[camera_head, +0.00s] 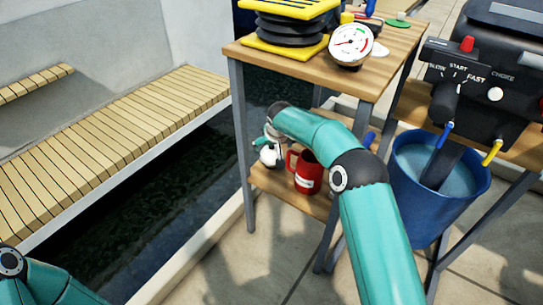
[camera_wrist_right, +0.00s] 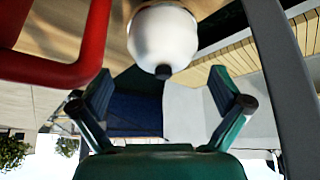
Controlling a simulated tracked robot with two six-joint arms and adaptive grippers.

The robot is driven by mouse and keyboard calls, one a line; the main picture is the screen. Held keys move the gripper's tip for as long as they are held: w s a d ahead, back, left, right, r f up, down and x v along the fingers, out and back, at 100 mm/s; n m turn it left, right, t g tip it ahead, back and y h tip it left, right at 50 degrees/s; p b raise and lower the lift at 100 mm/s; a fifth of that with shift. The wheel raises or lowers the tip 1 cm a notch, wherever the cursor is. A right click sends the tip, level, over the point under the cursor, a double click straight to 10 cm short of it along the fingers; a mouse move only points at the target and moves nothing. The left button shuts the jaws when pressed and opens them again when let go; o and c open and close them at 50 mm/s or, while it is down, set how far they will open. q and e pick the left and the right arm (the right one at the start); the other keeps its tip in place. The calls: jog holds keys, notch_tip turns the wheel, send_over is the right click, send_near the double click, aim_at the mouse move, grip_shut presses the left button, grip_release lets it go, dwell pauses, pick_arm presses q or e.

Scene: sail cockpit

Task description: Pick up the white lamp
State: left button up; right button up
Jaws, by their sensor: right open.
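The white lamp (camera_head: 268,156) is small and rounded and stands on the lower shelf of the wooden table. In the right wrist view the white lamp (camera_wrist_right: 163,38) shows as a white globe with a dark tip, just beyond the fingertips and roughly centred between them. My right gripper (camera_head: 274,141) is at the lamp and partly hides it; in the wrist view my right gripper (camera_wrist_right: 160,82) is open with nothing held. Part of my left arm shows at the lower left; its gripper is out of view.
A red mug (camera_head: 308,173) stands on the shelf close right of the lamp; its red handle (camera_wrist_right: 70,60) is beside the gripper. The wooden table top (camera_head: 300,72) is above, with a gauge (camera_head: 350,44). A blue bucket (camera_head: 437,190) stands at right.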

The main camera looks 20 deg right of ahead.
jog(key=x, duration=0.4)
jog(key=shift+a, duration=0.2)
jog(key=shift+c, duration=0.3)
jog(key=c, duration=1.1)
jog(key=shift+r, duration=0.1)
jog(key=shift+c, duration=0.2)
